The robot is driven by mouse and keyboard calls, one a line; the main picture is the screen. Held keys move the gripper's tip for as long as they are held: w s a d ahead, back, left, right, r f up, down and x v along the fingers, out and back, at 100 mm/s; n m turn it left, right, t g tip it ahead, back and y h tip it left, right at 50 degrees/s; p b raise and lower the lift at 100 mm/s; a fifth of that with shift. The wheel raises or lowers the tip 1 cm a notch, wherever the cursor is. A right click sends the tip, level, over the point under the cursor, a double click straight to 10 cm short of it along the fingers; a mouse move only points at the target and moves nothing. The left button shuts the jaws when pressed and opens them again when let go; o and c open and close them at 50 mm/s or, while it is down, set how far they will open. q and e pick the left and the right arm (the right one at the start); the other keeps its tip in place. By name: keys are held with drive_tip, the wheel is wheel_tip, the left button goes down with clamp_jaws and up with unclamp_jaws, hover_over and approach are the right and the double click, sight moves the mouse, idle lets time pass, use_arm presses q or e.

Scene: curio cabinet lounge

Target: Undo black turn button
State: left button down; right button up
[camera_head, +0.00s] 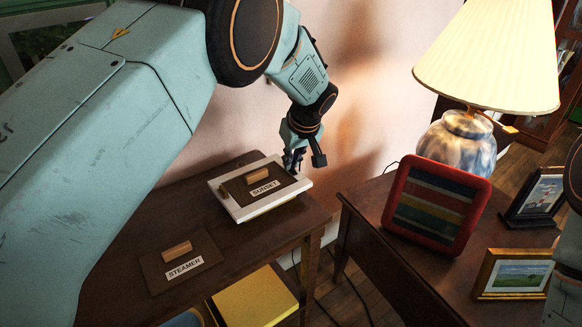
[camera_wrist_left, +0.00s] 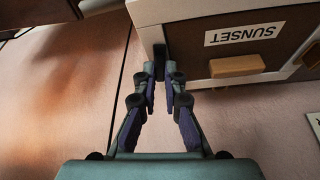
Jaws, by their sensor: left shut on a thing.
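A shallow white-framed case (camera_head: 243,213) lies on the brown side table, with a brown SUNSET panel (camera_head: 283,189) set in it and a wooden block handle (camera_head: 257,175) on the panel. My left gripper (camera_head: 293,163) is at the case's far right edge. In the left wrist view my left gripper (camera_wrist_left: 164,80) is shut on a small black turn button (camera_wrist_left: 160,52) at the frame's edge, beside the SUNSET panel (camera_wrist_left: 222,62). The gripper hides the button in the head view. My right gripper is not in view.
A brown STEAMER panel (camera_head: 155,268) with a wooden handle lies on the same table (camera_head: 120,305). On the right table stand a lamp (camera_head: 460,145), a red-framed striped panel (camera_head: 398,215) and two small picture frames. A yellow-topped thing (camera_head: 255,300) is below.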

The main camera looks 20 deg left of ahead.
use_arm(q)
drive_tip(key=shift+w+n+g+y+b, duration=0.1)
drive_tip(key=shift+n+g+y+b, duration=0.25)
drive_tip(key=shift+n, duration=0.65)
drive_tip(key=c, duration=1.4)
unclamp_jaws()
drive_tip(key=shift+c, duration=0.2)
drive_tip(key=v, duration=1.2)
drive_tip(key=shift+f, duration=0.1)
